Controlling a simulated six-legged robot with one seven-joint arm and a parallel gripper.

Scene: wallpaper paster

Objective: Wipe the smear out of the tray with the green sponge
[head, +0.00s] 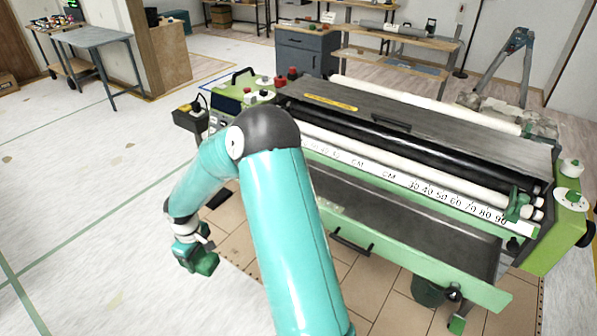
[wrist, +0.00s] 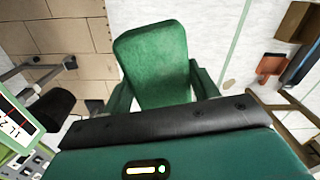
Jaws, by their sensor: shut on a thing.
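The green sponge (wrist: 152,62) is held between the two fingers of my gripper (wrist: 162,88) in the wrist view. In the head view my gripper (head: 196,256) hangs left of the pasting machine, over the floor, with the sponge (head: 206,263) at its lower end. The tray (head: 410,262) is the long grey trough with a green front wall along the machine's near side. My gripper is apart from it. My arm covers the tray's left part. I cannot make out a smear in the visible part.
The pasting machine has white rollers (head: 400,172), a centimetre scale (head: 455,203) and a control box (head: 240,97) at its left end. A dark bucket (head: 428,291) stands under the tray. A grey table (head: 95,40) stands far left. The floor at left is mostly clear.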

